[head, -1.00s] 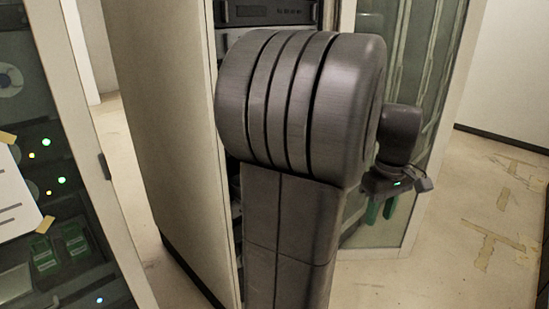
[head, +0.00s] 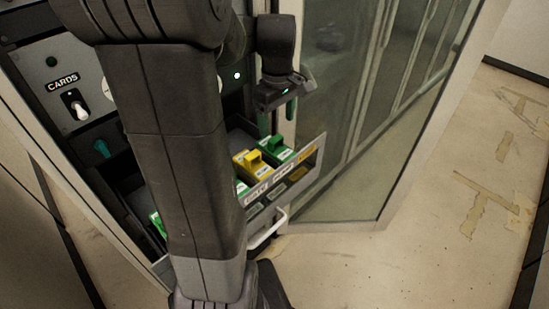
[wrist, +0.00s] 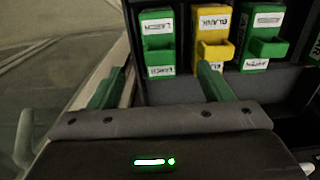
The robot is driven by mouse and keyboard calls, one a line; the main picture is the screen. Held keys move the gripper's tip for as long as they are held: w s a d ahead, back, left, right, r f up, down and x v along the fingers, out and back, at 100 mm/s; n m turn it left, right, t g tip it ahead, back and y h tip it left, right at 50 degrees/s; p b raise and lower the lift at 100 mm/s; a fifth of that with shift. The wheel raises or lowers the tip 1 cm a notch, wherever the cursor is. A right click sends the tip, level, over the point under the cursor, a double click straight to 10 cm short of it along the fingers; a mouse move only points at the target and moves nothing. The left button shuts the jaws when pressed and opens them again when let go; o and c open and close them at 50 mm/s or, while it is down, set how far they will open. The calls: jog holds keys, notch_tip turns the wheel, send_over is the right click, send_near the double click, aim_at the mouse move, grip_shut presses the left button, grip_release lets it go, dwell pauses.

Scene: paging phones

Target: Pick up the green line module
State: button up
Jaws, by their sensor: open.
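A drawer (head: 312,165) stands pulled out of the cabinet and holds green and yellow modules. In the head view a green module (head: 280,150) is at its right end, a yellow module (head: 252,162) beside it, and another green module (head: 241,187) partly hidden by my arm. In the wrist view are a left green module (wrist: 158,42), a yellow module (wrist: 213,40) and a right green module (wrist: 265,40). Their labels are upside down; I cannot read which is the line module. My gripper (head: 277,115) (wrist: 160,72) is open and empty above the drawer, its green fingers spanning the left green module's width.
A white handle (head: 268,230) is on the drawer's front. A CARDS switch panel (head: 68,90) is at the left. My arm hides part of the cabinet. Floor at the right is clear.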

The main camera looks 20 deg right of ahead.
aim_at(276, 138)
jog(key=f, duration=0.3)
jog(key=shift+w+d, duration=0.3)
jog(key=shift+s+a+f, duration=0.15)
jog(key=shift+a+f, duration=0.1)
jog(key=shift+f, duration=0.55)
notch_tip(276, 138, down, 4)
jog(key=shift+a+f+p, duration=0.15)
jog(key=shift+f+p, duration=0.1)
jog(key=shift+p, duration=0.4)
grip_shut()
jog(key=shift+r, duration=0.15)
